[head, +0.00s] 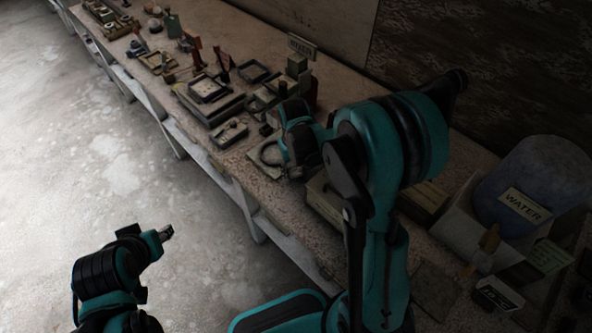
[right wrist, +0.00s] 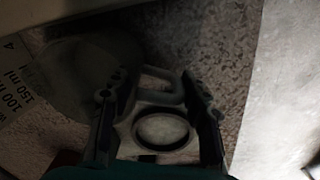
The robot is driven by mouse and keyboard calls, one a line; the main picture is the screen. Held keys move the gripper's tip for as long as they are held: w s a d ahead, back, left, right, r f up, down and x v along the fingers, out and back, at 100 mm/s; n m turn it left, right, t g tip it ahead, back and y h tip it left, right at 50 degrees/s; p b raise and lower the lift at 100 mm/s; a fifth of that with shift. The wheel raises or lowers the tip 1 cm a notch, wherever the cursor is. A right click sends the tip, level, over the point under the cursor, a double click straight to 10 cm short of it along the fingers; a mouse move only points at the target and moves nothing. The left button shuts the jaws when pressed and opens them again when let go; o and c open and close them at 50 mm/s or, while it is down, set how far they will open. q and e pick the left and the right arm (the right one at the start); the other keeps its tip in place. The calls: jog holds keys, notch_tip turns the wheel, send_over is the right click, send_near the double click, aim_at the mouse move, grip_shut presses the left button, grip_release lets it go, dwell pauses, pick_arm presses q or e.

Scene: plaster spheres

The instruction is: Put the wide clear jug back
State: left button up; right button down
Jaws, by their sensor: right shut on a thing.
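The clear jug (right wrist: 88,72) shows in the right wrist view as a dark, see-through body with a looped handle (right wrist: 162,98). My right gripper (right wrist: 157,92) is shut on the jug at this handle. In the head view my right gripper (head: 284,168) is over the bench, beside a pale square plate with a round ring (head: 264,154). The jug cannot be made out clearly there. The ringed plate (right wrist: 163,130) also shows between the fingers in the wrist view. My left gripper (head: 166,233) is over the floor, away from the bench; its jaw opening is too small to judge.
A long speckled bench (head: 224,160) carries trays (head: 208,90), small blocks and tools. A blue tub marked WATER (head: 535,180) stands at the right. A pale surface with ml markings (right wrist: 18,95) fills the wrist view's left edge. The floor is clear.

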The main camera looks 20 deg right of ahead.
jog(key=c, duration=0.8)
grip_release()
jog(key=shift+f, duration=0.15)
jog(key=shift+o, duration=0.2)
jog(key=shift+r, duration=0.5)
notch_tip(320, 180, up, 11)
jog(key=p, duration=0.4)
jog(key=shift+a+f, duration=0.1)
jog(key=shift+a, duration=0.05)
jog(key=shift+s+a+r, duration=0.1)
jog(key=shift+s+r, duration=0.05)
jog(key=shift+r, duration=0.4)
jog(key=s+a+r+t, duration=0.1)
jog(key=s+r+t, duration=0.2)
jog(key=s, duration=0.3)
jog(key=s+a+r+t, duration=0.2)
jog(key=s+r+t, duration=0.1)
jog(key=s, duration=0.4)
jog(key=shift+t, duration=0.6)
